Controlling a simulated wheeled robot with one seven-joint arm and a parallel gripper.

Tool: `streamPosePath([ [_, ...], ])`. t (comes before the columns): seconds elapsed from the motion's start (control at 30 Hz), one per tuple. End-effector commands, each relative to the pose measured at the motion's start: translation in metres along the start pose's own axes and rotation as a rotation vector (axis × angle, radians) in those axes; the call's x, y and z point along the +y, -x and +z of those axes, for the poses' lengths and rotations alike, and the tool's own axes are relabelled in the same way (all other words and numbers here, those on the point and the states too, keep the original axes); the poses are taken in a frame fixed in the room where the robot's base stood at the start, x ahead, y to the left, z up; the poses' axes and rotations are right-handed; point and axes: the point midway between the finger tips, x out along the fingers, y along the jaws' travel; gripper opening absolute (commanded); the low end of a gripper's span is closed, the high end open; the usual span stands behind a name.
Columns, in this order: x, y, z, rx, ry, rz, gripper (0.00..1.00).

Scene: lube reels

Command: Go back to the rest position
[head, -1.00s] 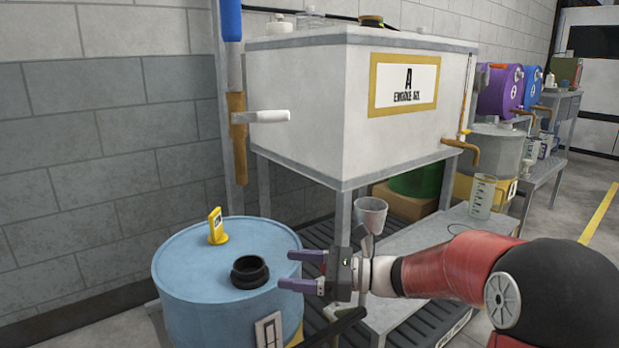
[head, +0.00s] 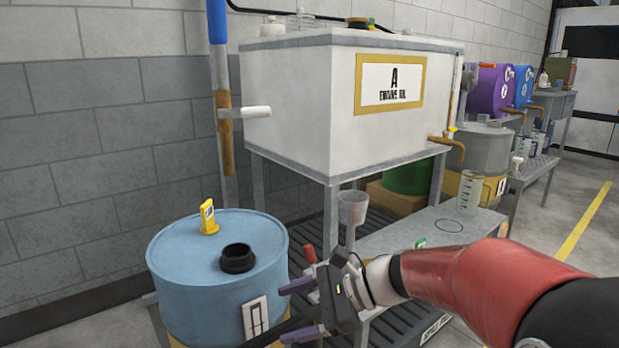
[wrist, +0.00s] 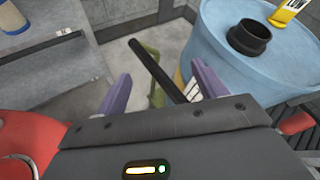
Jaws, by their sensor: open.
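My gripper (head: 299,310) is open, its two purple fingers spread apart with nothing held between them. It is in front of and to the right of the light blue drum (head: 190,290), beside the drum's white label. In the wrist view the fingers (wrist: 158,82) point towards the floor, and a dark bar (wrist: 155,68) shows between them, below or beyond the fingers. The blue drum (wrist: 225,45) fills the upper right of that view. Whether a fingertip touches the drum cannot be told.
The white engine oil tank (head: 300,110) stands on a grey frame behind my gripper. A funnel cup (head: 353,207) hangs near its leg. A low grey bench (head: 400,236) carries a clear jug (head: 470,190). The drum has a black opening (head: 238,258) and a yellow tag (head: 208,217). Open floor lies at the right.

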Motion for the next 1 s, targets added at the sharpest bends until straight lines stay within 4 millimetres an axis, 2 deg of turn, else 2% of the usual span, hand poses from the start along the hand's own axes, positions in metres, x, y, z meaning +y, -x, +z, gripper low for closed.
streamPosePath([
  [0.13, 0.040, 0.008, -0.002, 0.185, 0.205, 0.092, 0.70],
  [0.23, 0.073, 0.024, -0.007, 0.349, 0.401, 0.183, 0.70],
  [0.4, 0.127, 0.072, -0.022, 0.665, 0.807, 0.387, 0.70],
  [0.5, 0.149, 0.103, -0.029, 0.822, 1.021, 0.508, 0.70],
  [0.6, 0.163, 0.129, -0.034, 0.942, 1.187, 0.613, 0.70],
  [0.73, 0.172, 0.151, -0.036, 1.036, 1.320, 0.707, 0.70],
  [0.83, 0.175, 0.158, -0.037, 1.066, 1.362, 0.740, 0.70],
  [1.0, 0.175, 0.158, -0.037, 1.067, 1.364, 0.742, 0.70],
])
